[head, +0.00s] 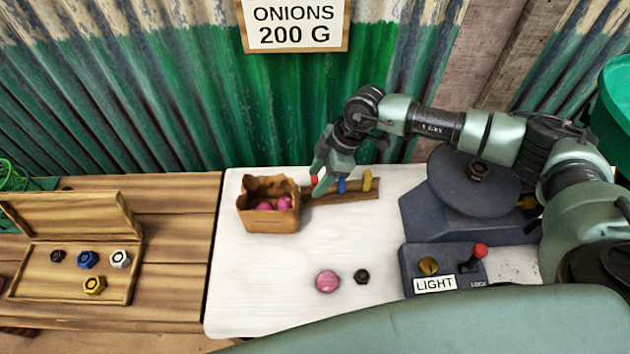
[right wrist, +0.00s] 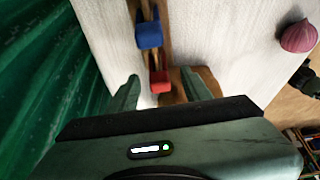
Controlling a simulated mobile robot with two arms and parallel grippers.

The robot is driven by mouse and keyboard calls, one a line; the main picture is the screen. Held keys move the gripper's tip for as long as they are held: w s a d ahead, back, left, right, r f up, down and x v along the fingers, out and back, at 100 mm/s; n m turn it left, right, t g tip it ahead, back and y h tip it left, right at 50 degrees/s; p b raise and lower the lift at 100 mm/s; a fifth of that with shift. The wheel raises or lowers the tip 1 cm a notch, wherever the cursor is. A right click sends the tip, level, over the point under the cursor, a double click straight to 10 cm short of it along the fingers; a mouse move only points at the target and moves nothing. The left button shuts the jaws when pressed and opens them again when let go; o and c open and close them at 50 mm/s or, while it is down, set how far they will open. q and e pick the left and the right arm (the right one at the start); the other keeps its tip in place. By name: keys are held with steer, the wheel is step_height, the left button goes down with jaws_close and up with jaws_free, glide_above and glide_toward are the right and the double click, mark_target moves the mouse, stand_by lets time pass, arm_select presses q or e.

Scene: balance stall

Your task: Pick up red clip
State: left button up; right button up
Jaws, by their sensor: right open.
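The red clip (head: 314,180) stands on a wooden rail (head: 352,192) on the white table, beside the cardboard box. My right gripper (head: 323,182) is open and reaches down over it, partly covering it. In the right wrist view, the red clip (right wrist: 160,81) shows between the two open fingers (right wrist: 160,88), with gaps on both sides. A blue clip (head: 341,186) and a yellow clip (head: 367,180) stand further right on the rail. The blue clip (right wrist: 149,35) shows beyond the red one in the wrist view. My left gripper is not in view.
A torn cardboard box (head: 268,219) with pink onions stands left of the rail. A loose onion (head: 327,281) and a black nut (head: 362,276) lie in front. A scale (head: 470,215) stands right. An open wooden case (head: 120,285) holds several nuts. Corrugated wall (head: 180,100) rises close behind.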

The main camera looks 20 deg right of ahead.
steer(key=shift+x, duration=0.95)
steer(key=shift+f, duration=0.15)
jaws_close()
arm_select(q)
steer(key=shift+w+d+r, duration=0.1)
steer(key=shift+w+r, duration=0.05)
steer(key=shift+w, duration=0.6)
